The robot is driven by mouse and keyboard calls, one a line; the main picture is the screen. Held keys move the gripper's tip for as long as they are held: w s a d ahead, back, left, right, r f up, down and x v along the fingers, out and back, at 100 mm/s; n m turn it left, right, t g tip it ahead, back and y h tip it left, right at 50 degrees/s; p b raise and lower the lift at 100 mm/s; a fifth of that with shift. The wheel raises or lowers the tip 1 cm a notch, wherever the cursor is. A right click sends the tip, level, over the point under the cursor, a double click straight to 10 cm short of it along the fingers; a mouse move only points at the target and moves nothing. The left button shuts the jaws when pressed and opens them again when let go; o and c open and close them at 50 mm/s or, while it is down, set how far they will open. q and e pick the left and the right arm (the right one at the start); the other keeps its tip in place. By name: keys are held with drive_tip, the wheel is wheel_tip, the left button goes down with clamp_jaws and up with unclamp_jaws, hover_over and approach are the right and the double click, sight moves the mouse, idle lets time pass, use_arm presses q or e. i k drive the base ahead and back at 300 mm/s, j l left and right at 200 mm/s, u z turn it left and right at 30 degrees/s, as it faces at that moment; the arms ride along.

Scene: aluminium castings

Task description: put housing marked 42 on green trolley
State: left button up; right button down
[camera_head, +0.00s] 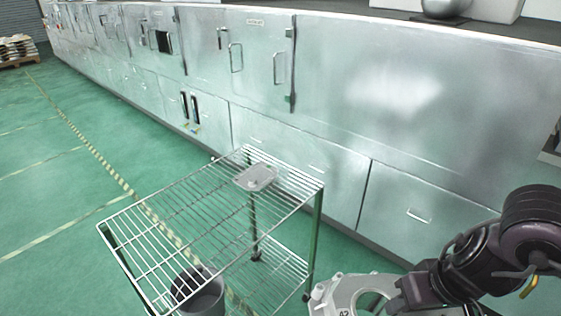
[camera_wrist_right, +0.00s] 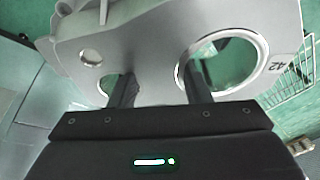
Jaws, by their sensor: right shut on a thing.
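The housing marked 42 (camera_head: 345,292) is a light grey casting with a large round opening, at the bottom of the head view. Its number 42 shows in both views, and the housing fills the upper part of the right wrist view (camera_wrist_right: 140,40). My right gripper (camera_head: 398,297) is shut on the housing, with its two dark fingers (camera_wrist_right: 160,88) at the openings. The wire trolley with green posts (camera_head: 317,228) stands to the left of the housing in the head view. The held housing is beside the trolley, apart from its top shelf. My left gripper is not in view.
A small grey casting (camera_head: 256,177) lies at the far end of the trolley's top shelf; the rest of that shelf is bare. A dark grey bin (camera_head: 205,298) shows below the shelf. A long metal cabinet row (camera_head: 400,85) runs behind the trolley. Green floor is open at left.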

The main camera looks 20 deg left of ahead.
sight(167, 236)
drive_tip(key=k+j, duration=0.15)
drive_tip(key=j, duration=0.25)
drive_tip(key=k+j, duration=0.15)
drive_tip(key=j, duration=0.25)
drive_tip(key=k+j, duration=0.15)
drive_tip(key=j, duration=0.2)
drive_tip(key=k+j, duration=0.1)
drive_tip(key=j, duration=0.3)
drive_tip(key=k+j, duration=0.15)
drive_tip(key=j, duration=0.25)
drive_tip(key=i+j, duration=0.15)
drive_tip(key=j, duration=0.25)
drive_tip(key=i+j, duration=0.1)
drive_tip(key=j, duration=0.3)
drive_tip(key=i+j, duration=0.15)
drive_tip(key=j, duration=0.25)
drive_tip(key=i+j, duration=0.15)
drive_tip(key=j, duration=0.25)
